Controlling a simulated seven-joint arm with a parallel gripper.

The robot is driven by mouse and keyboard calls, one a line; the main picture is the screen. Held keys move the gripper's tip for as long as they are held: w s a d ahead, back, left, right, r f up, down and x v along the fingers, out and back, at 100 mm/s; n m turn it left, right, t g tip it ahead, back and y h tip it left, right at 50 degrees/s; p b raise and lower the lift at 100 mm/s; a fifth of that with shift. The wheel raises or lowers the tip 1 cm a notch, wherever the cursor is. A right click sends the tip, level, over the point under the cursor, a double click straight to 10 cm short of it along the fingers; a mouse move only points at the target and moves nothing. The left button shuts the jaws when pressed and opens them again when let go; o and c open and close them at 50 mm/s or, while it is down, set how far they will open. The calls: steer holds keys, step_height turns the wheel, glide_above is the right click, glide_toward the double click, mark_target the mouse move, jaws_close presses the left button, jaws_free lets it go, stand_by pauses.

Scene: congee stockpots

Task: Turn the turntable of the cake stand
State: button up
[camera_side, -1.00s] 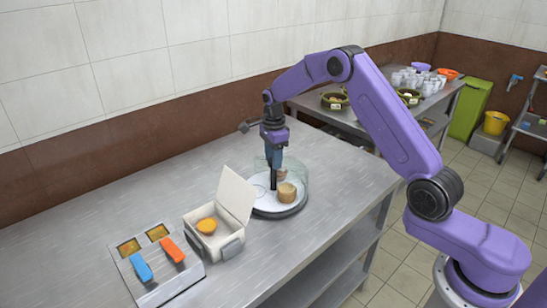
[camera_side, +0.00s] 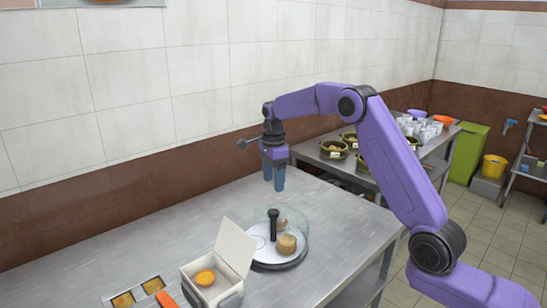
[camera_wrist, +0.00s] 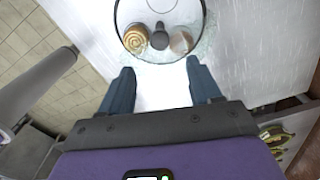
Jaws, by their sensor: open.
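The cake stand (camera_side: 262,257) is a round white turntable on a dark base, with a clear curved cover partly around it. A black upright post (camera_side: 273,226) rises from it.
A white open-lidded box (camera_side: 210,286) with an orange item stands left of the stand. A tray with small yellow compartments (camera_side: 136,293) and an orange handle is at lower left. The steel counter (camera_side: 150,240) behind them is clear. A second table with pots stands behind.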

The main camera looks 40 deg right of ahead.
step_height(320, 180, up, 7)
stand_by(0.3)
stand_by(0.4)
steer(key=s+a+n, duration=0.7)
steer(key=s+n, duration=0.2)
steer(key=s, duration=0.1)
steer(key=s+a+n, duration=0.7)
steer(key=s+n, duration=0.1)
steer(key=s, duration=0.1)
steer(key=s+d+f+n, duration=0.2)
steer(key=s+n, duration=0.3)
steer(key=s, duration=0.3)
steer(key=s+d+f+n, duration=0.2)
steer(key=s+n, duration=0.4)
steer(key=s, duration=0.2)
steer(key=s+d+f+n, duration=0.2)
steer(key=s+n, duration=0.3)
steer(key=s, duration=0.3)
steer(key=shift+s+n, duration=0.3)
steer(key=shift+s, duration=0.05)
